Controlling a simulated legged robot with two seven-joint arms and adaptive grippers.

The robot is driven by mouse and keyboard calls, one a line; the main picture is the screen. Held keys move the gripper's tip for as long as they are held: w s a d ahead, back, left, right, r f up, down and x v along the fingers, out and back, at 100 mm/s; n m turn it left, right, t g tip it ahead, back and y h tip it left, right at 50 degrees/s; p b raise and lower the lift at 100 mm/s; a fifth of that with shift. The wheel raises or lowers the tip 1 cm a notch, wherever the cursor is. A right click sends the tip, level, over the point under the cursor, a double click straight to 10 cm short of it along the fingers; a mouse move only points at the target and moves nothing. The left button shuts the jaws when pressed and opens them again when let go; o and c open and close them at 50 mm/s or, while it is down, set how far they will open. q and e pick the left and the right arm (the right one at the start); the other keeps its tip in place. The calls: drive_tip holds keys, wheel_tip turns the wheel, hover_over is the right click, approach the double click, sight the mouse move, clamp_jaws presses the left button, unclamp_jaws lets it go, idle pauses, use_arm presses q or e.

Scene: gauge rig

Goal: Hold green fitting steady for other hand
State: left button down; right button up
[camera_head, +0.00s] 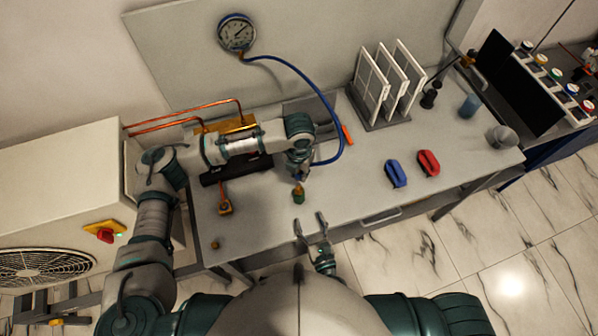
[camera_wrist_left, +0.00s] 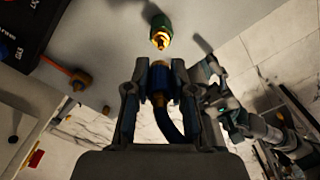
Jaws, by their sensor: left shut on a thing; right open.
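My left gripper (camera_head: 299,175) is shut on the end of the blue hose (camera_head: 331,140). In the left wrist view, the blue hose end (camera_wrist_left: 158,82) sits between its fingers (camera_wrist_left: 157,70). The green fitting (camera_head: 299,197), with a brass tip, is just beyond the left fingertips near the table's front. In the left wrist view, the green fitting (camera_wrist_left: 157,23) has its brass tip toward the hose end, with a visible gap between them. My right gripper (camera_head: 309,220) is open and empty, just in front of the fitting, apart from it. It also shows in the left wrist view (camera_wrist_left: 205,68).
The hose runs up to a round gauge (camera_head: 237,33) on the back panel. Copper pipes (camera_head: 185,118) and a brass fitting (camera_head: 225,206) are at left. A blue tool (camera_head: 396,174), a red tool (camera_head: 428,163) and a white panel rack (camera_head: 386,85) are at right. The front right tabletop is clear.

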use_arm(q)
drive_tip(key=shift+r+p, duration=2.2)
drive_tip(key=shift+r, duration=0.45)
drive_tip(key=shift+f, duration=0.1)
